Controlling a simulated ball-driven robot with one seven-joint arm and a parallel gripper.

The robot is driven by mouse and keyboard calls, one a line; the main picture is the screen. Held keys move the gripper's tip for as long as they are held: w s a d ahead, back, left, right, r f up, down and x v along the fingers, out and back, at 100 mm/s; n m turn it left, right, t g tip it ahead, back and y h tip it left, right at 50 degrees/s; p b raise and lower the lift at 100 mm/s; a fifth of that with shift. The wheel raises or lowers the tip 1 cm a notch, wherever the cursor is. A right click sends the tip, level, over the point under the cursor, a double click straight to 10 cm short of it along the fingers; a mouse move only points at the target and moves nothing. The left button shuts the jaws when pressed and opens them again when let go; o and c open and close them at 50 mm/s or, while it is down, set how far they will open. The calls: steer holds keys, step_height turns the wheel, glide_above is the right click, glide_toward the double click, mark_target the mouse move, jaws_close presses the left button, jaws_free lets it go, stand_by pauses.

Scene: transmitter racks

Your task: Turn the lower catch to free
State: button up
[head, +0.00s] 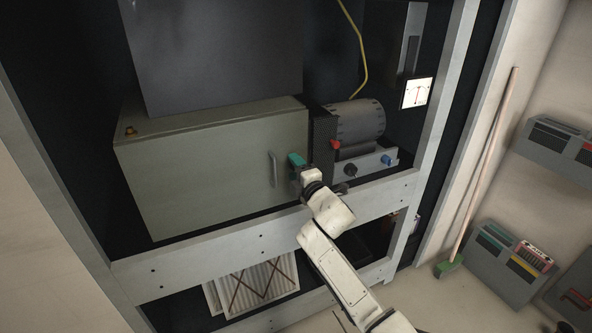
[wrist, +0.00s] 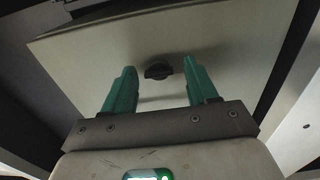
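The grey-green cabinet door (head: 225,170) is closed in the rack, with a vertical bar handle (head: 273,169) near its right edge. In the wrist view a small dark turn catch (wrist: 158,71) sits on the pale panel (wrist: 240,60), ahead of my gripper and between its fingers in the picture. My gripper (wrist: 160,82) has two green fingers spread apart with nothing between them. In the head view my gripper (head: 296,160) is at the right edge of the cabinet, just right of the handle. The catches are hidden or too small to tell there.
A dark grey cylinder unit (head: 358,122) with a red knob (head: 335,144) and a blue knob (head: 387,159) stands right of the cabinet. A pale rack rail (head: 200,255) runs below.

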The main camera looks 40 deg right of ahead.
steer(key=p+v, duration=0.7)
steer(key=v, duration=0.3)
steer(key=shift+s, duration=0.4)
stand_by(0.6)
